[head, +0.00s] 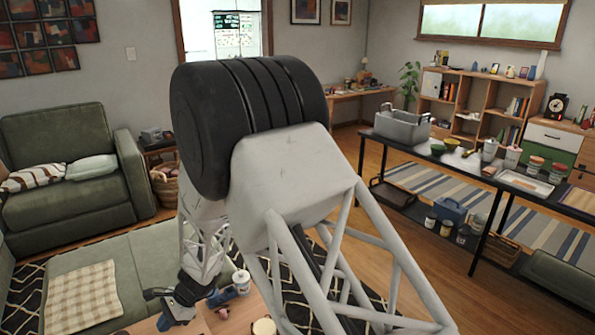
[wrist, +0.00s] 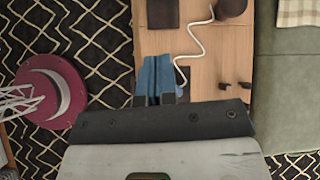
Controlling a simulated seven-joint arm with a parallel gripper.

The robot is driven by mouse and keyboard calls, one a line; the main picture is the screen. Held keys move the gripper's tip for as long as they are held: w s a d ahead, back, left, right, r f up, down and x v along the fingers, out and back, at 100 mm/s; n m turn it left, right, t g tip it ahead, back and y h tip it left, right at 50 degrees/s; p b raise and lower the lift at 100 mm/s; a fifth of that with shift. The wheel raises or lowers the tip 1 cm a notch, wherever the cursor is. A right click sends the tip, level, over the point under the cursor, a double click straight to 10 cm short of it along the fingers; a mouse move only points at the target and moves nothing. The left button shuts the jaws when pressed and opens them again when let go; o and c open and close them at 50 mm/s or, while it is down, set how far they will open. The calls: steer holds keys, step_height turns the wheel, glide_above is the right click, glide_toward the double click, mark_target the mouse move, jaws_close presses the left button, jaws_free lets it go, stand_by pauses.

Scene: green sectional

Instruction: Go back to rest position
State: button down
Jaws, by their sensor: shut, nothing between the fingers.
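My gripper (head: 160,296) hangs low in the head view, over the end of a wooden coffee table (head: 150,325). Its dark fingers (wrist: 168,98) point up the picture in the wrist view. They are shut with nothing between them. A blue object (wrist: 155,72) lies on the table below, just beyond the fingertips in the picture; I cannot tell its exact shape or the height gap. My own arm links hide much of the middle of the head view.
The table (wrist: 215,65) also bears a white cord (wrist: 198,45) and small dark items (wrist: 235,86). A cup (head: 241,281) stands close to my gripper in the head view. A green sofa (head: 75,170) is at left, and a long dark table (head: 465,165) is at right with open floor before it.

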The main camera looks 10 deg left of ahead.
steer(key=w+d+r+n+t+h, duration=0.1)
steer(key=w+d+r+n+t, duration=0.1)
steer(key=d+r, duration=1.25)
steer(key=w+d+r+n+t+h, duration=0.1)
steer(key=w+d+r+n+t, duration=0.1)
steer(key=d+r, duration=1.25)
steer(key=s+d+r+n+t+h, duration=0.1)
steer(key=s+d, duration=0.5)
steer(key=d, duration=0.6)
steer(key=s+d+r+n+t+h, duration=0.1)
steer(key=s+d+r+t+h, duration=0.1)
steer(key=s+d, duration=0.5)
steer(key=s+d+r+n+t+h, duration=0.1)
steer(key=s+d, duration=0.6)
steer(key=d, duration=1)
steer(key=shift+r+t+h, duration=0.3)
steer(key=shift+r+h, duration=0.2)
steer(key=shift+r, duration=0.15)
